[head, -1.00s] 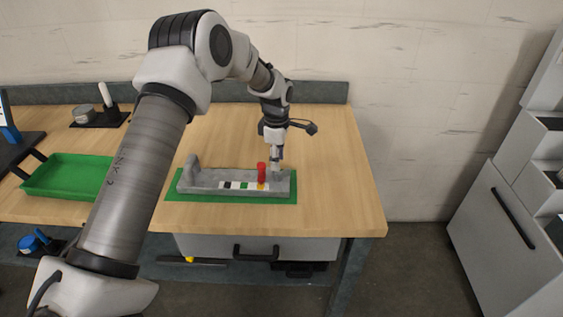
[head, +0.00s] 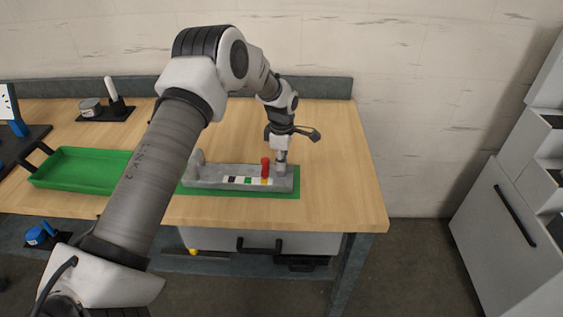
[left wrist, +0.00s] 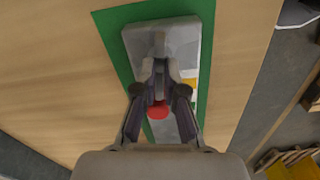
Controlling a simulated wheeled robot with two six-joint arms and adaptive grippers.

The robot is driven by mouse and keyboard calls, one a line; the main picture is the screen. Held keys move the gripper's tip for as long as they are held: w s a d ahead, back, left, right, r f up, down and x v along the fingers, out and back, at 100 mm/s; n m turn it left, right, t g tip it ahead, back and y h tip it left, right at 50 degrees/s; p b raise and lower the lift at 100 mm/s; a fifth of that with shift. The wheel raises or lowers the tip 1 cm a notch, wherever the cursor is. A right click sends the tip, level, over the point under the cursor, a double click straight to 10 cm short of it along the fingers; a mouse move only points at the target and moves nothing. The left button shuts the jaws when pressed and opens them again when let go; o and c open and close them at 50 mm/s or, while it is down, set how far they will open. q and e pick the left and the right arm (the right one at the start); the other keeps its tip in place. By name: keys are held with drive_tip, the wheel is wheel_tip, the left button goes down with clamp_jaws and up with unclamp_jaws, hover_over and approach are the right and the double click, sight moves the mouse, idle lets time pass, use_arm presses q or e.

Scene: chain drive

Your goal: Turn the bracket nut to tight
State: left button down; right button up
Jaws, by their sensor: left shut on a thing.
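The grey bracket fixture (head: 215,177) lies on a green mat (head: 290,193) near the table's front right. A short row of black, white, green and yellow marks (head: 247,181) runs along its front. A red upright piece (head: 265,167) stands by the yellow mark, and its red top also shows in the left wrist view (left wrist: 157,111). My left gripper (head: 281,167) points down at the fixture's right end, just right of the red piece. In the left wrist view its fingers (left wrist: 160,68) are shut on a small grey part, apparently the bracket nut, mostly hidden between them.
A green tray (head: 75,165) lies at the left, partly behind my arm. A black holder (head: 105,112) with a grey jar and a white-handled tool stands at the back left. The table is clear right of the fixture.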

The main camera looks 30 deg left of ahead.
use_arm(q)
drive_tip(key=shift+s+f+m, duration=0.1)
drive_tip(key=shift+f+m, duration=0.1)
drive_tip(key=shift+m, duration=0.1)
drive_tip(key=m, duration=0.3)
drive_tip(key=shift+p, duration=0.3)
drive_tip(key=m, duration=0.5)
drive_tip(key=shift+s+f, duration=0.1)
drive_tip(key=shift+f, duration=0.05)
drive_tip(key=m, duration=0.9)
drive_tip(key=shift+f, duration=0.1)
drive_tip(key=m, duration=0.4)
drive_tip(key=shift+m+b, duration=0.3)
drive_tip(key=shift+b, duration=0.05)
drive_tip(key=m, duration=0.4)
drive_tip(key=m+b, duration=0.1)
drive_tip(key=m, duration=0.4)
drive_tip(key=shift+m, duration=2.3)
